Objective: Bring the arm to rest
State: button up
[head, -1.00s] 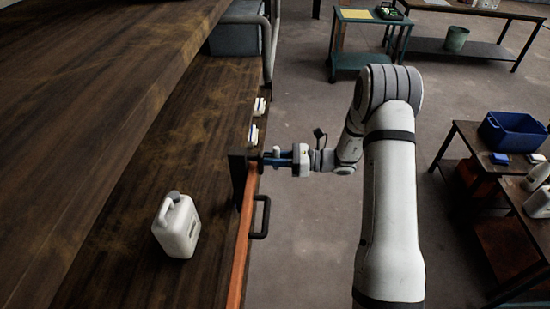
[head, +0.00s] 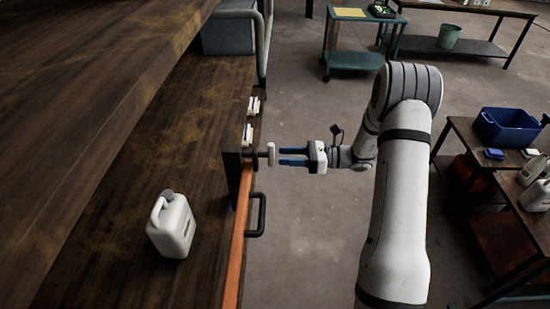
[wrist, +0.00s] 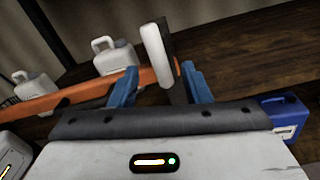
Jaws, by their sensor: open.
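My gripper (head: 281,156) is open, with its two blue fingers pointing left at a pale upright knob (head: 271,154). The knob sits on a short stem from a dark bracket (head: 232,178) at the shelf's edge. In the head view the fingertips stop just to the right of the knob, with a small gap. In the wrist view the knob (wrist: 155,55) shows beyond and between the fingers, and nothing is held. My arm reaches in from the right, over the floor.
A white jug (head: 172,226) stands on the dark wooden shelf (head: 120,200), beside an orange edge rail (head: 234,255) with a black handle (head: 258,215). A blue crate (head: 507,128) is on a table at right. Open floor (head: 305,235) lies below the arm. A blue jug (wrist: 284,115) shows in the wrist view.

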jog(key=shift+d, duration=0.8)
jog(key=s+r+n+g+h, duration=0.2)
jog(key=s+r+n+h, duration=0.3)
jog(key=s, duration=0.3)
jog(key=s+r+n+g+h, duration=0.2)
jog(key=s+r+n+h, duration=0.2)
jog(key=s+n, duration=0.25)
jog(key=s+d+r+n+t+h, duration=0.5)
jog(key=s+d+n+h, duration=0.4)
jog(key=s, duration=0.3)
jog(key=shift+d+r+t, duration=0.15)
jog(key=shift+d+t, duration=0.1)
jog(key=shift+t, duration=0.55)
